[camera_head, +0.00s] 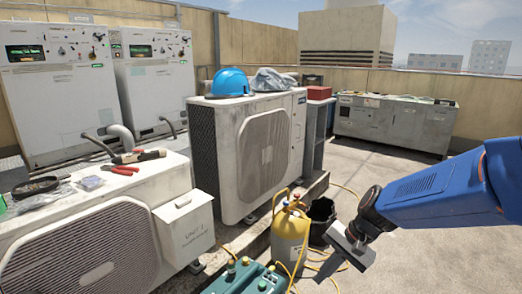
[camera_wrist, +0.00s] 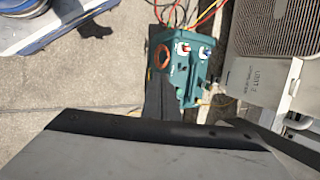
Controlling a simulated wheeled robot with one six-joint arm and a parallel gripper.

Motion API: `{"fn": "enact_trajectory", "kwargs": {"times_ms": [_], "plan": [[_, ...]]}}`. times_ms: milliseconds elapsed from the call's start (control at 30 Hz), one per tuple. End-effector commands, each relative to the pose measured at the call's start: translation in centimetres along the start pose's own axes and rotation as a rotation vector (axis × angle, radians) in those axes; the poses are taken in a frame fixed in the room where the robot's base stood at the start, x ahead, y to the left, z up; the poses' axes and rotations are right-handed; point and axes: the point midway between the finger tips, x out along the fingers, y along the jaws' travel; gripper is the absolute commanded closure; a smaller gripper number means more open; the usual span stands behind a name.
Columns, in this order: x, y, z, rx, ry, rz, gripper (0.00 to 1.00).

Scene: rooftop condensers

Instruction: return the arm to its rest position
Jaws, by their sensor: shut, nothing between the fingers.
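My blue arm (camera_head: 440,192) reaches in from the right side of the head view. My gripper (camera_head: 350,249) hangs at its end, shut and empty, in front of the yellow cylinder and apart from it as far as I can tell. In the wrist view a large grey part of my gripper (camera_wrist: 140,150) fills the bottom; its fingertips cannot be made out there.
A yellow cylinder (camera_head: 289,240) with hoses and a teal machine (camera_head: 246,279) stand on the floor, the machine also in the wrist view (camera_wrist: 186,70). Condensers (camera_head: 230,150) line the left. A metal bench (camera_head: 395,125) stands behind. Open floor lies right.

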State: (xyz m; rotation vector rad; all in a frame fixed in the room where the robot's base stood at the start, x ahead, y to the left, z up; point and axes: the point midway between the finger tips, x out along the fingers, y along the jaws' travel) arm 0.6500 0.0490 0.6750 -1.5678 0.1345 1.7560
Motion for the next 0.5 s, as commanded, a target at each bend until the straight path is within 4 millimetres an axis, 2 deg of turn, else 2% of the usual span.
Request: {"fn": "enact_trajectory", "kwargs": {"times_ms": [100, 500], "plan": [[-2.1, 1.4, 1.4, -0.098, 0.055, 0.022, 1.00], [-7.9, 6.8, 5.1, -0.405, 0.245, 0.137, 1.00]]}}
